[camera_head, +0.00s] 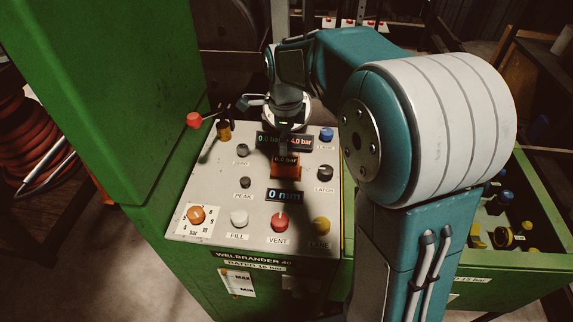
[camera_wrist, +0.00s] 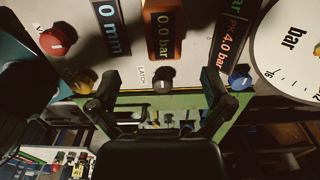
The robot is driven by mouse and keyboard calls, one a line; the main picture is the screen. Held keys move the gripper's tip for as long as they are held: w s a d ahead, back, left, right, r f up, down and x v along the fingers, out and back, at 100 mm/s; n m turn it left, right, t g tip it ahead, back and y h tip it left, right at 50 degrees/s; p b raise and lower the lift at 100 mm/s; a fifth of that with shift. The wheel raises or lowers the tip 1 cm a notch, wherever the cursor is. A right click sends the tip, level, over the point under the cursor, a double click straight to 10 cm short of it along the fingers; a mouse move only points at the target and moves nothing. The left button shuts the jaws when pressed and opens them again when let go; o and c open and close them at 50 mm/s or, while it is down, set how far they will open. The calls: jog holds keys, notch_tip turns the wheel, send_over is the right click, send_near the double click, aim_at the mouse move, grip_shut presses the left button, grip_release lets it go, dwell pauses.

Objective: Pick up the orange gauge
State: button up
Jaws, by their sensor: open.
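The orange gauge (camera_head: 285,170) is a small orange block with a dark "0.0 bar" display, in the middle of the grey control panel. My arm's end partly covers its top in the head view. In the wrist view the gauge (camera_wrist: 163,30) is at the upper middle, partly cut off by the top edge. My gripper (camera_wrist: 160,82) is open and empty, its two dark fingers spread below the gauge in the picture. The gauge is outside the fingers. The black LATCH knob (camera_wrist: 162,76) shows between the fingertips; whether they touch it cannot be told.
The 0 mm display (camera_head: 285,196) and PEAK knob (camera_head: 245,182) are near the gauge. Red VENT (camera_head: 279,222) and white FILL (camera_head: 239,218) buttons line the front. A red-ball lever (camera_head: 193,120) is at left. A green cabinet (camera_head: 110,90) rises left; an open green bin (camera_head: 535,185) is right.

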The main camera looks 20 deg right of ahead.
aim_at(285, 160)
jog(key=f, duration=0.4)
jog(key=shift+a, duration=0.25)
jog(key=f, duration=0.4)
jog(key=shift+w+d+f, duration=0.25)
jog(key=shift+d, duration=0.05)
jog(key=c, duration=1.4)
